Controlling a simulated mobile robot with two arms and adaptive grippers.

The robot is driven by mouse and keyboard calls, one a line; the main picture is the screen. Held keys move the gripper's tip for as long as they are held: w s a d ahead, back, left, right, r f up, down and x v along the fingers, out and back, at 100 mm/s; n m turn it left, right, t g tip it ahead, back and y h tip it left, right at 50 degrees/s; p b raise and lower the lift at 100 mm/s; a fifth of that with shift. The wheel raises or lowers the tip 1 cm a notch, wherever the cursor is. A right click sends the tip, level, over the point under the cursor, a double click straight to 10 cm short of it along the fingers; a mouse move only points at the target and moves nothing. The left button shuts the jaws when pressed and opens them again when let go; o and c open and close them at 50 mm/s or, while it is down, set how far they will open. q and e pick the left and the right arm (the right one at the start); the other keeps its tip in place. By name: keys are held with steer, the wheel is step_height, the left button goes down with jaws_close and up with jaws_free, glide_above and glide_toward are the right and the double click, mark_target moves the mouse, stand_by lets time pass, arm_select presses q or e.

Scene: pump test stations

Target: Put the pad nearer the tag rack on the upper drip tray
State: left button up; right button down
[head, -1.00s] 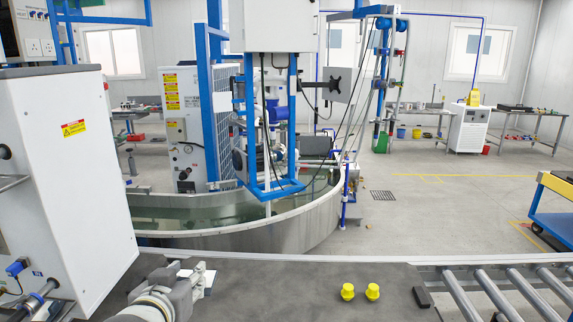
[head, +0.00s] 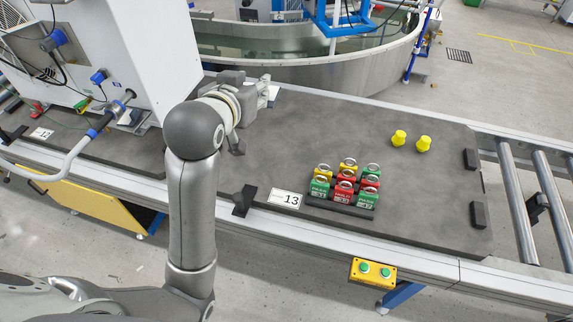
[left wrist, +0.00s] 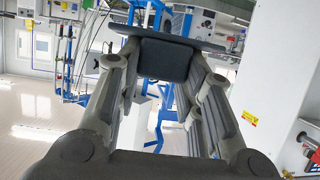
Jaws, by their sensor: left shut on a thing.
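My left gripper (head: 268,92) is above the dark bench, beside the white pump cabinet. In the left wrist view, my left gripper (left wrist: 165,50) has its fingers either side of a flat dark blue-grey pad (left wrist: 166,60) and is shut on it. The pad is hard to make out in the head view. I cannot make out a drip tray or a second pad. My right gripper is not in view.
The bench middle is clear.

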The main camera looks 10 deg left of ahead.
arm_select(q)
steer(key=w+f, duration=0.5)
steer(key=f, duration=0.5)
steer(key=s+d+f, duration=0.1)
steer(key=s+f, duration=0.1)
steer(key=f, duration=1)
steer(key=s+d+f, duration=0.1)
steer(key=s+f, duration=0.2)
steer(key=f, duration=1)
steer(key=shift+d+f+m+h, duration=0.15)
steer(key=shift+d+m+h, duration=0.15)
steer(key=shift+d+h, duration=0.1)
